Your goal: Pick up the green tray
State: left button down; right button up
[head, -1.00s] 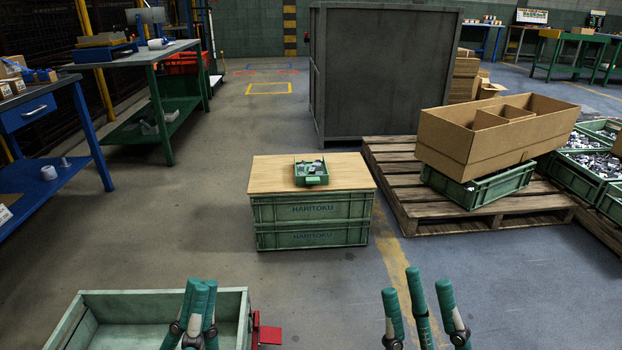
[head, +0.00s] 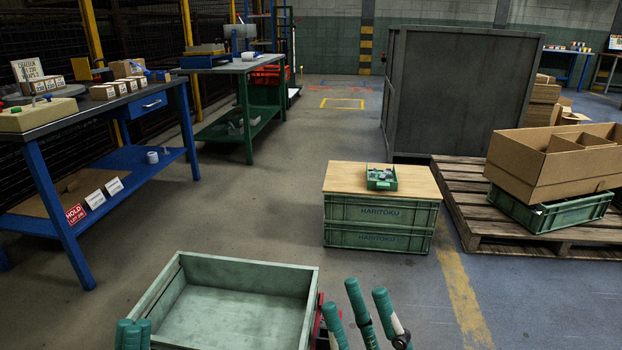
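The green tray (head: 381,178) is small and shallow, with small grey parts in it. It lies on a pale wooden board (head: 345,181) on top of two stacked green crates (head: 379,222) marked HARITOKU. My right gripper (head: 364,300) is at the bottom centre, nearer to me than the stack. Its fingers are spread apart and nothing is between them. My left gripper (head: 132,330) is at the bottom left, cut off by the picture edge. Its visible fingers are close together, with no object seen in them. Both grippers are well apart from the tray.
A large empty pale-green bin (head: 236,305) stands in front, between my grippers. A blue workbench (head: 60,218) is at left, with a green bench (head: 243,128) behind. A grey cabinet (head: 455,95) and a pallet (head: 470,215) with boxes are at right. Floor around the stack's left is free.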

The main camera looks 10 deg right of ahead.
aim_at(381, 178)
jog(key=i+l+u, duration=0.4)
jog(key=l, duration=0.15)
jog(key=l+u, duration=0.2)
jog(key=i+l+u, duration=0.25)
jog(key=l, duration=0.2)
jog(key=i+l, duration=0.1)
jog(key=l, duration=0.4)
jog(key=i+l, duration=0.15)
jog(key=l, duration=0.35)
jog(key=i+l, duration=0.1)
jog(key=l, duration=0.4)
jog(key=i+l, duration=0.1)
jog(key=l, duration=0.4)
jog(key=i+l, duration=0.15)
jog(key=l, duration=0.35)
jog(key=i+l, duration=0.1)
jog(key=l, duration=0.4)
jog(key=i+l, duration=0.1)
jog(key=l, duration=0.4)
jog(key=i+l, duration=0.15)
jog(key=l, duration=0.35)
